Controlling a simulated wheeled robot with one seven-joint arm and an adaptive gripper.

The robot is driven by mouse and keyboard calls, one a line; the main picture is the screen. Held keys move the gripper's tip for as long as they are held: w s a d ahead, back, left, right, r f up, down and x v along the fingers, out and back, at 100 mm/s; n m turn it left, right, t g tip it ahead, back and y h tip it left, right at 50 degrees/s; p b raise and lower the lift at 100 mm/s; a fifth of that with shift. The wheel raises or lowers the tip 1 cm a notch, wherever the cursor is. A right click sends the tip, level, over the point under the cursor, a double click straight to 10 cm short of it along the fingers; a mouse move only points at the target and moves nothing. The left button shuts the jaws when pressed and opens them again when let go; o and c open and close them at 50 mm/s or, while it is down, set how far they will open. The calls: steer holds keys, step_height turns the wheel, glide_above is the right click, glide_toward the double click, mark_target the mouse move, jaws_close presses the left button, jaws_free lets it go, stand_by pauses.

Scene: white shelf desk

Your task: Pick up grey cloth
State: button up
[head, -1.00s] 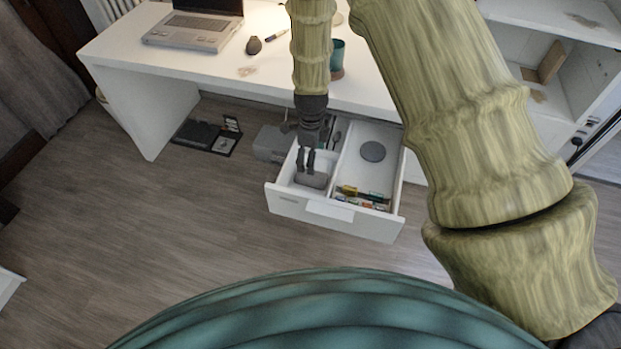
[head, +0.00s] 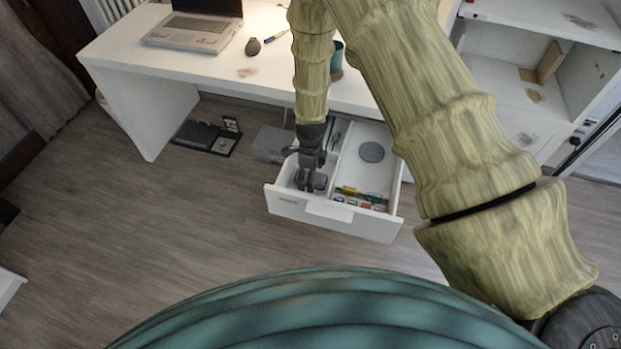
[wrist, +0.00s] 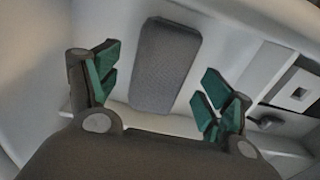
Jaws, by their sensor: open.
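The grey cloth (wrist: 166,65) is a rounded grey rectangle in the left compartment of the open drawer (head: 345,221). In the wrist view it lies ahead of my gripper (wrist: 155,88), between the lines of its two green-padded fingers and apart from both. In the head view my gripper (head: 311,184) reaches down into that compartment and hides much of the cloth (head: 320,182). The gripper is open and empty. The exact height of the fingertips above the cloth cannot be told.
The right compartment holds a round grey disc (head: 372,152) and several small coloured items (head: 358,195). A divider and the drawer walls stand close around my gripper. The white desk (head: 160,70) with a laptop (head: 195,30) is above and behind.

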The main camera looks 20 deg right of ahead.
steer(key=shift+f, duration=0.5)
steer(key=c, duration=1.2)
step_height(320, 180, up, 18)
steer(key=b, duration=0.1)
